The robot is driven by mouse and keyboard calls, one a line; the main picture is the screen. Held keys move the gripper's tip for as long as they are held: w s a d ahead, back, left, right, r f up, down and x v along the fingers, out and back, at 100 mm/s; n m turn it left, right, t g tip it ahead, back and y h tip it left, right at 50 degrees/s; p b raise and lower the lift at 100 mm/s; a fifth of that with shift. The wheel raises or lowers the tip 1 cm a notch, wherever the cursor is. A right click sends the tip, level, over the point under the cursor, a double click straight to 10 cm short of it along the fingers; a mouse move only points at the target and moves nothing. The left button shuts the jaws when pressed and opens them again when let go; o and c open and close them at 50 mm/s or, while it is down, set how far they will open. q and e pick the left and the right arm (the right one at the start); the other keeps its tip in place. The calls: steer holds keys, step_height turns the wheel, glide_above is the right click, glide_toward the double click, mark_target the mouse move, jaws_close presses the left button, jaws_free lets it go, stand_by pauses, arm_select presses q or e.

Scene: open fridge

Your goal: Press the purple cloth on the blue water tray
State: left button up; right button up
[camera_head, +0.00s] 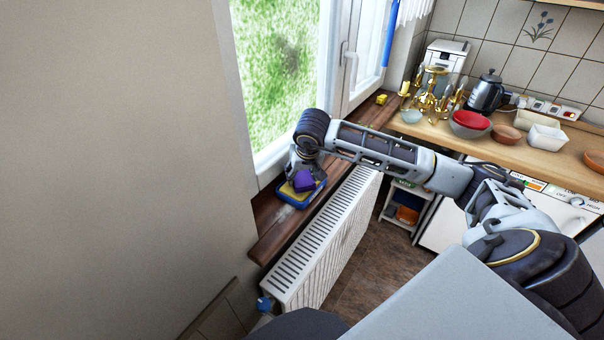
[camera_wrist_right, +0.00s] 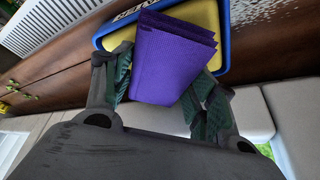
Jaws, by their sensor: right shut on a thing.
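The purple cloth (camera_head: 304,181) is a folded square held between the fingers of my right gripper (camera_head: 303,173). In the right wrist view the cloth (camera_wrist_right: 172,60) sticks out between the two fingers of the gripper (camera_wrist_right: 160,90), which are shut on it. The blue water tray (camera_head: 300,192), with a yellow inside, lies on the wooden windowsill. In the right wrist view the tray (camera_wrist_right: 222,40) is right behind the cloth, which overlaps it. I cannot tell whether cloth and tray touch. My left gripper is not in view.
The wooden sill (camera_head: 270,235) runs below the window, above a white radiator (camera_head: 325,240). A small yellow object (camera_head: 382,99) lies farther along the sill. The counter at right holds a red bowl (camera_head: 471,119), a kettle (camera_head: 488,92) and other dishes.

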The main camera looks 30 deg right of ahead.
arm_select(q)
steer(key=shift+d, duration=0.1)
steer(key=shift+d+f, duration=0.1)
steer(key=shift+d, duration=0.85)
arm_select(e)
steer(key=shift+f, duration=0.1)
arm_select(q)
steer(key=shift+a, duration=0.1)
arm_select(e)
steer(key=shift+f, duration=0.15)
arm_select(q)
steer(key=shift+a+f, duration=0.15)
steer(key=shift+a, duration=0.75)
steer(key=shift+b, duration=0.3)
arm_select(e)
steer(key=shift+f, duration=0.1)
steer(key=shift+f, duration=0.15)
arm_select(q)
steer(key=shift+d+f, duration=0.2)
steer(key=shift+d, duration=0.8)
